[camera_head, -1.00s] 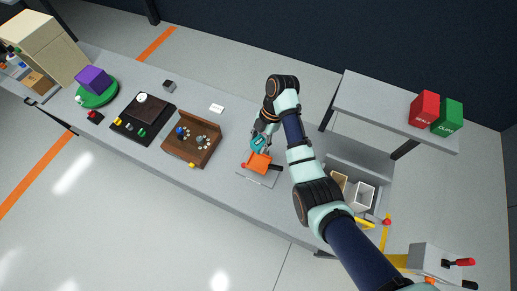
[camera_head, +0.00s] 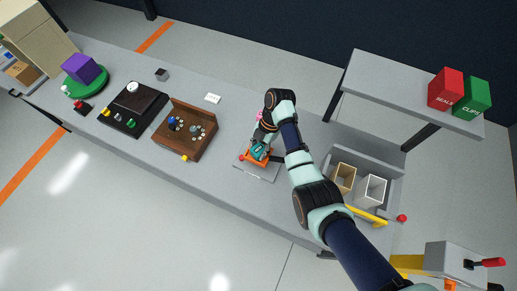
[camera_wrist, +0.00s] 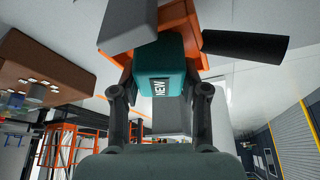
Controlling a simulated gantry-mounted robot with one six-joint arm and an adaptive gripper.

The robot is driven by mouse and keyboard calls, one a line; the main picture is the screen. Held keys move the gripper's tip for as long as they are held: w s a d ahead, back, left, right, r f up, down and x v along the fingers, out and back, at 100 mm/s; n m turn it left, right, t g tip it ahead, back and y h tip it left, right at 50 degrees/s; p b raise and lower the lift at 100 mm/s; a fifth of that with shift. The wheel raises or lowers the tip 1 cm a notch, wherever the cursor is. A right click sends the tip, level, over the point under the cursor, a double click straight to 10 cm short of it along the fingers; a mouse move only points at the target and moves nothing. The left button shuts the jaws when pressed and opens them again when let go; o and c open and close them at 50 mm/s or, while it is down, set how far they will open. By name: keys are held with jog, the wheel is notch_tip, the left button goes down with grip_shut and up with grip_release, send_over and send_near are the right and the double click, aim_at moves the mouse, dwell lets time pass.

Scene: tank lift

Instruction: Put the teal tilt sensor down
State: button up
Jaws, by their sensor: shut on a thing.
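The teal tilt sensor (camera_wrist: 162,72), marked NEW, is held between the fingers of my gripper (camera_wrist: 160,95) in the wrist view. In the head view the sensor (camera_head: 259,151) is at the orange fixture (camera_head: 256,163), with my gripper (camera_head: 262,140) above it. The orange fixture (camera_wrist: 178,22) shows around the sensor in the wrist view, with a black handle (camera_wrist: 245,46) and a grey block beside it. I cannot tell whether the sensor rests on the fixture. The fixture stands on a light plate (camera_head: 262,173) on the bench, with a red knob (camera_head: 242,158) at its left.
A brown tray (camera_head: 187,134) with small parts and a dark panel (camera_head: 133,109) stand to the left. Bare bench (camera_head: 215,170) lies left of the fixture.

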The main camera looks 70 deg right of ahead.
jog(key=shift+f, duration=0.1)
jog(key=o, duration=0.9)
jog(key=shift+c, duration=0.2)
jog(key=p+v, duration=0.4)
jog(key=v, duration=0.8)
jog(key=shift+p, duration=0.3)
jog(key=shift+s, duration=0.1)
